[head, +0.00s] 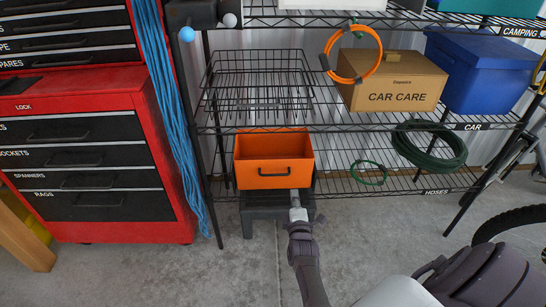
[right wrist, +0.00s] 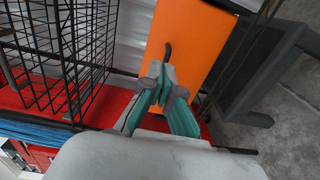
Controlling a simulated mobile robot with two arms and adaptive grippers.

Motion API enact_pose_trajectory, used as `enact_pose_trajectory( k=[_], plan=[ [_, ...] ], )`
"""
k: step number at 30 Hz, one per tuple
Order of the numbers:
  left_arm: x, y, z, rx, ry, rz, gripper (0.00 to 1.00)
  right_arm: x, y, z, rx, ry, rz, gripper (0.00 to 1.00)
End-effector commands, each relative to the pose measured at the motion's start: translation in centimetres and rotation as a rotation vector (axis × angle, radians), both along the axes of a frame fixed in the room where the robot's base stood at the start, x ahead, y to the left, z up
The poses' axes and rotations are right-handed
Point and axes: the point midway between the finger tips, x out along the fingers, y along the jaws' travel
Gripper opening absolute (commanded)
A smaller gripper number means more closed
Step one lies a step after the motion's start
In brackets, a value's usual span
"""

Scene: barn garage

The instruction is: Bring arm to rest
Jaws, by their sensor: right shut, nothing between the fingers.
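My right arm (head: 305,262) reaches up from the bottom of the head view. Its right gripper (head: 295,197) is in front of a low black stool (head: 262,209), just below the front of an orange bin (head: 275,183). In the right wrist view the right gripper (right wrist: 165,72) has its teal-padded fingers together with nothing between them. The orange bin (right wrist: 192,35) shows just beyond the fingertips, with its dark handle (right wrist: 168,50) close to them. I cannot tell whether they touch.
A black wire shelf rack (head: 340,127) holds a wire basket (head: 258,80), a car care box (head: 393,82), a blue bin (head: 480,73) and coiled hoses (head: 428,146). A red tool chest (head: 172,195) stands left. A bicycle wheel (head: 512,218) is right. Concrete floor (head: 400,230) is clear in front.

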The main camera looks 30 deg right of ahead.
Motion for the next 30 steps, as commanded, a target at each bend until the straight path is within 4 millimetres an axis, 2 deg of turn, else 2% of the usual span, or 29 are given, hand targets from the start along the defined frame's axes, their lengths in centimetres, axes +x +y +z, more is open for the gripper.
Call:
enact_pose_trajectory(
  k=[8, 11, 14, 17, 21, 24, 30],
  plan=[
    [0.0, 0.0, -0.1, 0.0, 0.0, 0.0, 1.0, -0.3, 0.3, -0.3, 0.028, 0.005, 0.014, 0.0],
    [0.0, 0.0, -0.1, 0.0, 0.0, 0.0, 1.0, -0.9, 1.4, -1.8, 0.142, 0.034, 0.061, 0.0],
    [0.0, 0.0, -0.1, 0.0, 0.0, 0.0, 1.0, -2.4, 3.8, -4.4, 0.355, 0.105, 0.113, 0.0],
    [0.0, 0.0, -0.1, 0.0, 0.0, 0.0, 1.0, -5.4, 7.5, -7.7, 0.622, 0.218, 0.119, 0.0],
    [0.0, 0.0, -0.1, 0.0, 0.0, 0.0, 1.0, -11.5, 12.8, -11.7, 0.948, 0.391, 0.017, 0.0],
    [0.0, 0.0, -0.1, 0.0, 0.0, 0.0, 1.0, -15.6, 15.6, -13.3, 1.095, 0.486, -0.086, 0.0],
    [0.0, 0.0, -0.1, 0.0, 0.0, 0.0, 1.0, -22.1, 19.2, -14.9, 1.255, 0.614, -0.274, 0.0]
  ],
)
